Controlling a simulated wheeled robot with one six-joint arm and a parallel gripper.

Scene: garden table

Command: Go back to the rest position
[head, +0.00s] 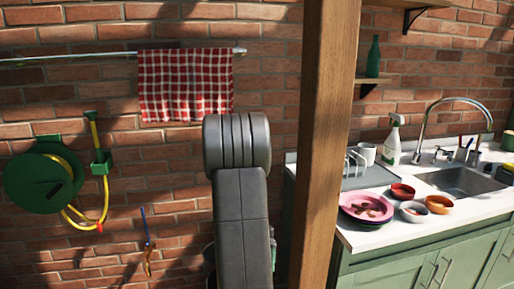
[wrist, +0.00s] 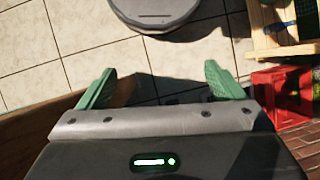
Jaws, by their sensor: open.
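My gripper (wrist: 158,88) shows in the wrist view with its two green fingers spread wide apart. It is open, with nothing between the fingers. It points down toward a pale tiled floor (wrist: 75,40). In the head view my grey arm stands upright in the middle, in front of the brick wall, and my gripper cannot be seen there.
A wooden post (head: 325,150) stands just right of my arm. Beyond it is a green counter (head: 385,270) with a sink (head: 465,182), a pink plate (head: 366,208) and bowls. A hose reel (head: 40,183) and a checked towel (head: 185,85) hang left. A red crate (wrist: 283,95) is at right.

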